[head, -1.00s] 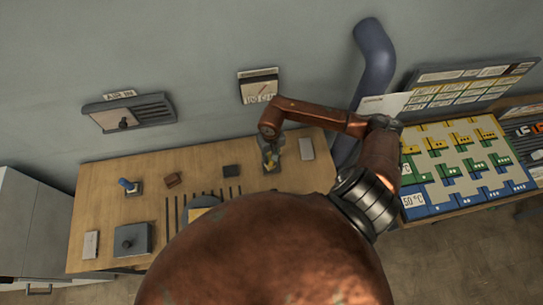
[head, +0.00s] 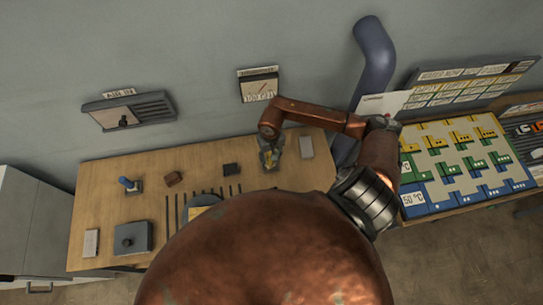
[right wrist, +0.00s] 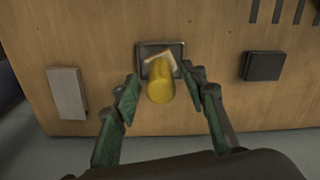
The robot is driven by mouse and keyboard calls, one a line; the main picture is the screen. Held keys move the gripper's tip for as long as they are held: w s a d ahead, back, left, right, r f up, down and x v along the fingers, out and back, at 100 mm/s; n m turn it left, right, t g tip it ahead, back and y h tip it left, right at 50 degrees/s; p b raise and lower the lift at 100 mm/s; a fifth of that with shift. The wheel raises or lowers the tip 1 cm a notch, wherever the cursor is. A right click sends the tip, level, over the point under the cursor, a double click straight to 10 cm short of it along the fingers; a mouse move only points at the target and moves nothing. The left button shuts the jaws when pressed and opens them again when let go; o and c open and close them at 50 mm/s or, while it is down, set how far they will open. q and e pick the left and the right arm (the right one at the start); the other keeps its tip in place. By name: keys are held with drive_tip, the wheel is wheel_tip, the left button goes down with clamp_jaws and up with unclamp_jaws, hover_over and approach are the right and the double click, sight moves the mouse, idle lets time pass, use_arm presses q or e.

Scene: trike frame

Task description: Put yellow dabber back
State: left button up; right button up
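The yellow dabber (right wrist: 160,88) is a short yellow cylinder with a pale, squarish end. Its pale end is at a dark square holder (right wrist: 180,48) on the wooden table; I cannot tell whether it is fully seated. My right gripper (right wrist: 165,82) has its green-padded fingers spread on either side of the dabber, with gaps showing on both sides. In the head view, the right gripper (head: 270,150) is over the table's back right part, partly covering the dabber (head: 268,158). My left gripper is not in view.
The wooden table (head: 140,175) also holds a light block (head: 306,147), a dark block (head: 231,170), a blue-knobbed piece (head: 128,184) and a grey box (head: 132,237). A thick blue-grey pipe (head: 375,60) stands right of the gripper. A coloured board (head: 465,160) is at right.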

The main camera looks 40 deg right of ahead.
drive_tip(key=shift+r, duration=0.35)
wheel_tip(320, 180, up, 10)
drive_tip(key=shift+r+b, duration=0.25)
drive_tip(key=shift+b, duration=0.95)
drive_tip(key=shift+r, duration=0.55)
